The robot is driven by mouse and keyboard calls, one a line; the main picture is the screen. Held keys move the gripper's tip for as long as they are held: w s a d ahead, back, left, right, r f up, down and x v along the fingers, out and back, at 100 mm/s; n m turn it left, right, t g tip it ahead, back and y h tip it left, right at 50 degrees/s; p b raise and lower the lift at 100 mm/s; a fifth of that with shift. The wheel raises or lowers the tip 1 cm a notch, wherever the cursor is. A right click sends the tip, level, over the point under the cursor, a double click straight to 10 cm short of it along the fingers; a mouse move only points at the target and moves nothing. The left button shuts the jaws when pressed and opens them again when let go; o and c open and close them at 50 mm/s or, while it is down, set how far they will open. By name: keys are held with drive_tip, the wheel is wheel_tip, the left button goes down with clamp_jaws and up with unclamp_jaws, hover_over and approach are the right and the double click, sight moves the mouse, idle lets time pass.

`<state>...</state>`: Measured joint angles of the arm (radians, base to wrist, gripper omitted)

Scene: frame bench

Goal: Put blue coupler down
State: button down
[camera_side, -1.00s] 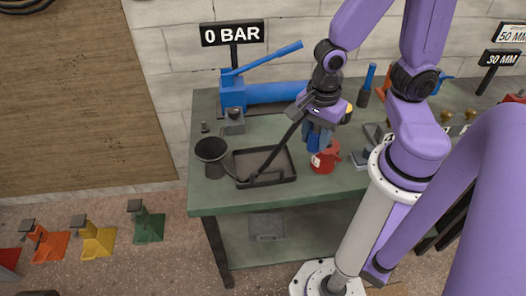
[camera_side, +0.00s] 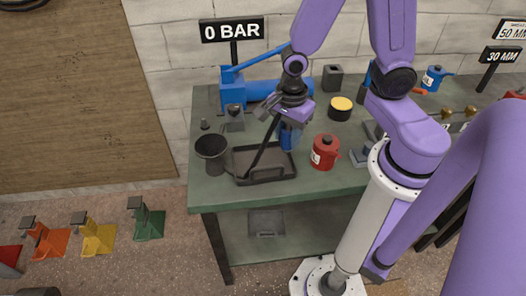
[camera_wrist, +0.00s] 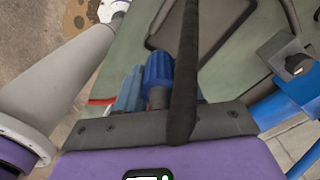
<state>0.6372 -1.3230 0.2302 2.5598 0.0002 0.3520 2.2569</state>
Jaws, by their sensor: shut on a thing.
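The blue coupler (camera_side: 289,138) hangs below my gripper (camera_side: 291,123), which is shut on it. In the side view it overlaps the back right corner of the black tray (camera_side: 268,181); its height above the tray is hard to tell. In the wrist view the blue coupler (camera_wrist: 158,70) shows ahead of the gripper body, beside a pale blue piece. A long dark bar (camera_side: 262,146) slants down from near the gripper across the tray. The same bar (camera_wrist: 185,70) runs up the wrist view and hides part of the gripper's right side.
A red canister (camera_side: 325,152) stands just right of the tray. A dark cup (camera_side: 211,150) stands to its left. A blue pump (camera_side: 233,92) with a lever and a 0 BAR sign (camera_side: 232,31) is behind. A yellow-topped black can (camera_side: 341,108) is at back right.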

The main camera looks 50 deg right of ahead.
drive_tip(key=shift+w+a+f, duration=0.2)
drive_tip(key=shift+w+f, duration=0.85)
drive_tip(key=shift+f, duration=0.05)
drive_tip(key=shift+w+a+f, duration=0.25)
drive_tip(key=shift+w+f, duration=0.85)
drive_tip(key=shift+w+a+f, duration=0.2)
drive_tip(key=shift+w+f, duration=0.85)
drive_tip(key=shift+f, duration=0.05)
drive_tip(key=shift+w+f, duration=0.1)
drive_tip(key=shift+f, duration=1.5)
drive_tip(key=shift+f, duration=0.1)
drive_tip(key=c, duration=0.7)
unclamp_jaws()
